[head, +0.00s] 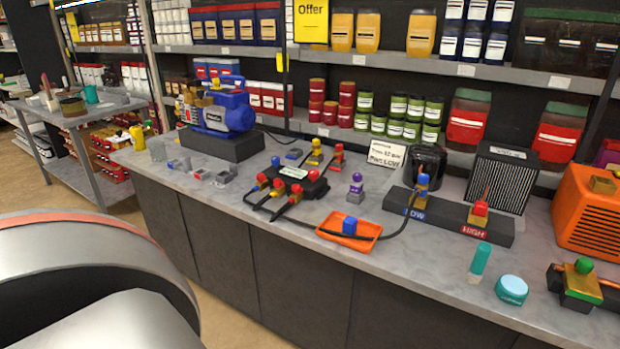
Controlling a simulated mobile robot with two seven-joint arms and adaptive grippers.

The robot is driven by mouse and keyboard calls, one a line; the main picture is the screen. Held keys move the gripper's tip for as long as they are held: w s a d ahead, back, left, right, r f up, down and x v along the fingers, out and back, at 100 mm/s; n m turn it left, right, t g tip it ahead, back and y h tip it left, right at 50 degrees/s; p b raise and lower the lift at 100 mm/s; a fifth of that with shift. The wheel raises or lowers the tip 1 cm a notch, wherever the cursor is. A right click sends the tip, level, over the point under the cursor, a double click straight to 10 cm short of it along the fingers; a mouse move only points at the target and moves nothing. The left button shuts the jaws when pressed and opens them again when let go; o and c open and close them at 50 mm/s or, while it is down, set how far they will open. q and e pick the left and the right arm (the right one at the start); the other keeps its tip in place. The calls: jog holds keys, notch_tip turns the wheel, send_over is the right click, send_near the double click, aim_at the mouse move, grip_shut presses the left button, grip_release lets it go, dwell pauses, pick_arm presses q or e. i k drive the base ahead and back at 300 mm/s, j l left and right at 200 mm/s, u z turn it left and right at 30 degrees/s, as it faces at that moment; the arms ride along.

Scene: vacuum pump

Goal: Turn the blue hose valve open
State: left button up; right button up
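A valve with a blue knob (422,180) stands on the block end marked LOW, and a black hose (401,226) runs up to it. Whether this valve is open or closed cannot be told. A small blue piece (349,226) sits in an orange tray (363,243) on the counter; I cannot tell if it is a valve part. The black manifold (299,185) with red-knobbed hose ends lies left of the tray. The blue vacuum pump (229,112) sits on a dark base further left. Neither gripper is in view.
A red valve (480,207) stands on the HIGH end of the dark block (452,217). A purple-knobbed fitting (355,188), a teal stick (479,262) and a round teal tin (511,289) stand on the counter (418,268). An orange vented unit (592,217) is at right.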

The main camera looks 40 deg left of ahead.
aim_at(261, 177)
jog(key=u, duration=1.55)
jog(key=j+z, duration=0.15)
jog(key=z, duration=0.3)
jog(key=i+j+z, duration=0.1)
jog(key=z, duration=0.35)
jog(key=j+z, duration=0.25)
jog(key=j, duration=0.25)
jog(key=j+z, duration=0.25)
jog(key=j, duration=0.25)
jog(key=j+z, duration=0.25)
jog(key=j, duration=0.75)
jog(key=k, duration=0.05)
